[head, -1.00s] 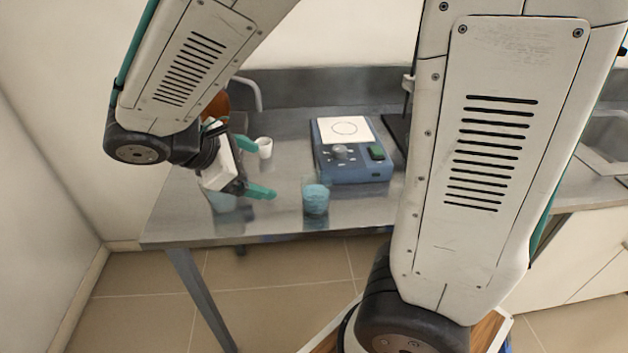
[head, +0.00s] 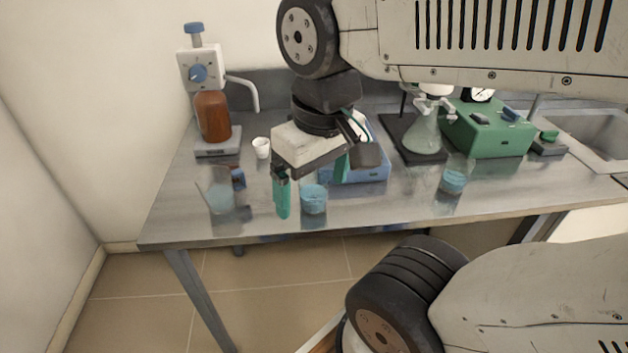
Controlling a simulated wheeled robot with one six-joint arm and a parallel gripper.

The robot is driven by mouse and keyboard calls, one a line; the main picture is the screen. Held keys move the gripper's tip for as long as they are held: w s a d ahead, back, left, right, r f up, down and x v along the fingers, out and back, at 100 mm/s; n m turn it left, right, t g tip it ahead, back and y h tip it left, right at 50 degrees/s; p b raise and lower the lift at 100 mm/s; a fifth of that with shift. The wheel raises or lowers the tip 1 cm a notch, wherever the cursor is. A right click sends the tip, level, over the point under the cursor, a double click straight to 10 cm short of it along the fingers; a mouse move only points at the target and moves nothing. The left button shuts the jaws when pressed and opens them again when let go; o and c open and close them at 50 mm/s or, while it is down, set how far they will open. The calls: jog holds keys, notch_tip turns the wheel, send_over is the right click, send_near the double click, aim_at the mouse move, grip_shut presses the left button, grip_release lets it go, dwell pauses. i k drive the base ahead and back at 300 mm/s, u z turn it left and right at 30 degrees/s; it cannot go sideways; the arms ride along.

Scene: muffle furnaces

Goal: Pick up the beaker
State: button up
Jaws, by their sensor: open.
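Three clear beakers with pale blue contents stand on the steel bench: a left beaker (head: 219,199), a middle beaker (head: 314,200) and a right beaker (head: 453,180). The task does not tell which one is meant. My gripper (head: 313,188) points down with its teal fingers apart. One finger shows just left of the middle beaker, the other up and to its right, partly hidden by the gripper body. The middle beaker shows between and below them. I see nothing held, and I cannot tell the exact height or depth of the fingers.
A blue hotplate (head: 362,171) stands behind my gripper, partly hidden. A brown bottle (head: 212,116) on a scale, a small white cup (head: 261,148), a conical flask (head: 424,135) and a green device (head: 488,130) stand farther back. The bench's front edge is close to the beakers.

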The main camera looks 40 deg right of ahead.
aim_at(313, 194)
jog(key=z, duration=2.55)
jog(key=k, duration=1.05)
jog(key=u, duration=0.3)
